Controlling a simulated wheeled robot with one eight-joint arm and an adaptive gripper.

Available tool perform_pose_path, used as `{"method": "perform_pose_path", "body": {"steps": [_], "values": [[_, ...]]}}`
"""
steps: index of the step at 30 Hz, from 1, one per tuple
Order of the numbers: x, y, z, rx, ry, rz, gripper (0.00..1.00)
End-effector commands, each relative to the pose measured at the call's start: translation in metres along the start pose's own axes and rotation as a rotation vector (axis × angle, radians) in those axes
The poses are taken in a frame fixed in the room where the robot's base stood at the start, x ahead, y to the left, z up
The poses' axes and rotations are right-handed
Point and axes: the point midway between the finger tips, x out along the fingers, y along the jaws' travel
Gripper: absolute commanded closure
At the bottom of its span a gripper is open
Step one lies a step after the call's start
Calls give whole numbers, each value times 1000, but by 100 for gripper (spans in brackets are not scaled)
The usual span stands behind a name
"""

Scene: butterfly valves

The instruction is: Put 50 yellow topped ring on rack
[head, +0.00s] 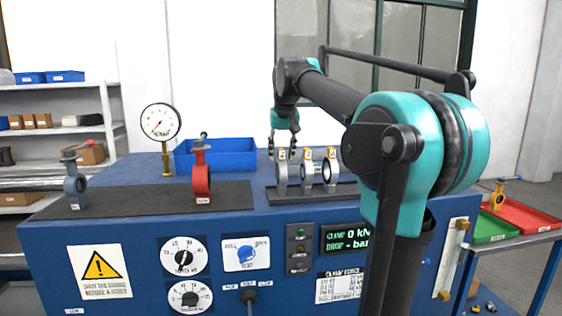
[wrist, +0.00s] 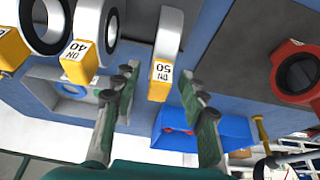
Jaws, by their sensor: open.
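The 50 ring (wrist: 168,35) is a pale ring with a yellow top tag marked DN 50. In the head view it appears to be the leftmost ring (head: 282,178) of a row standing on a dark strip (head: 300,198) on the blue bench. My gripper (head: 287,153) is over this ring, pointing down. In the wrist view my open gripper (wrist: 158,78) has one finger on each side of the yellow tag, with gaps showing. I cannot tell how far down the fingers reach. No separate rack is clearly identifiable.
The DN 40 ring (wrist: 85,40) stands close beside it. A red valve (head: 201,180) and a grey valve (head: 75,185) stand on the left dark mat (head: 135,200). A blue bin (head: 232,158) and a gauge (head: 161,122) are behind. Red (head: 525,217) and green trays are at right.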

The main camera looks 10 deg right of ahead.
Motion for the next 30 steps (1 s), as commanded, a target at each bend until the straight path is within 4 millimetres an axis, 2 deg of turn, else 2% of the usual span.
{"method": "perform_pose_path", "body": {"steps": [1,6,13,18,26,30], "values": [[-12,0,0,0,0,0,58],[-46,0,0,0,0,0,58],[-76,0,0,0,0,0,58],[-83,0,0,0,0,0,58],[-83,0,0,0,0,0,58],[-71,1,5,0,-1,0,58]]}}
